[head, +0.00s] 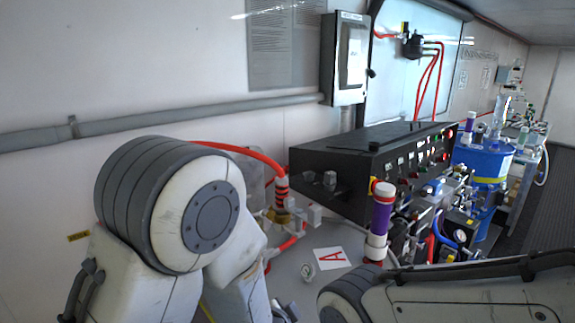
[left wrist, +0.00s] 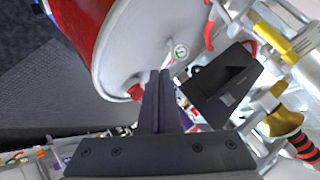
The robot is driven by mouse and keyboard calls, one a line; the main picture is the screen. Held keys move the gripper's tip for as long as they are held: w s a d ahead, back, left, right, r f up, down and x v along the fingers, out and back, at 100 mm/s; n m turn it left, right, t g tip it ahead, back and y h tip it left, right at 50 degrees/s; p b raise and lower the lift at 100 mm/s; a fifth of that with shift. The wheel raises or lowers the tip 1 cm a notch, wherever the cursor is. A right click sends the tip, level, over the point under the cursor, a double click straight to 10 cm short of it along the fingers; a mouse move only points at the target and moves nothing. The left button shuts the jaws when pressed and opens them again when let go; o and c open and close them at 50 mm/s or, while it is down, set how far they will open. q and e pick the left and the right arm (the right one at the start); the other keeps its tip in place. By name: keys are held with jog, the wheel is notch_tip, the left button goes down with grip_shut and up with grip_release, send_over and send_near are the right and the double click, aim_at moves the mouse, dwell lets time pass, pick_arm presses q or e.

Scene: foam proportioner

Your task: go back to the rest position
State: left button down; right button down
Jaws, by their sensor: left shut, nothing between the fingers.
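My left gripper (left wrist: 159,78) shows in the left wrist view, with its two dark fingers pressed together and nothing between them. Its fingertips point toward a red drum (left wrist: 82,30) with a pale grey lid (left wrist: 150,35); I cannot tell the gap between them. In the head view, white and grey links of my arms fill the lower left and lower right, and neither gripper shows.
A black control box (head: 365,165) with knobs stands against the wall. A blue drum (head: 484,165) stands further back. Dark floor (head: 538,195) is clear at right.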

pick_arm(q)
jog(key=s+a+r+n+g, duration=0.1)
jog(key=s+r+g, duration=0.1)
jog(key=s, duration=0.6)
jog(key=s+a+r+n+g+y+b, duration=0.1)
jog(key=s+g, duration=0.3)
jog(key=s, duration=0.4)
jog(key=s+a+r+n+g+y+b, duration=0.1)
jog(key=s+a+r+n+g, duration=0.1)
jog(key=s, duration=0.6)
jog(key=shift+s+a+r+n+g, duration=0.2)
jog(key=shift+a+r+n+g, duration=0.15)
jog(key=shift+a+n+g, duration=0.5)
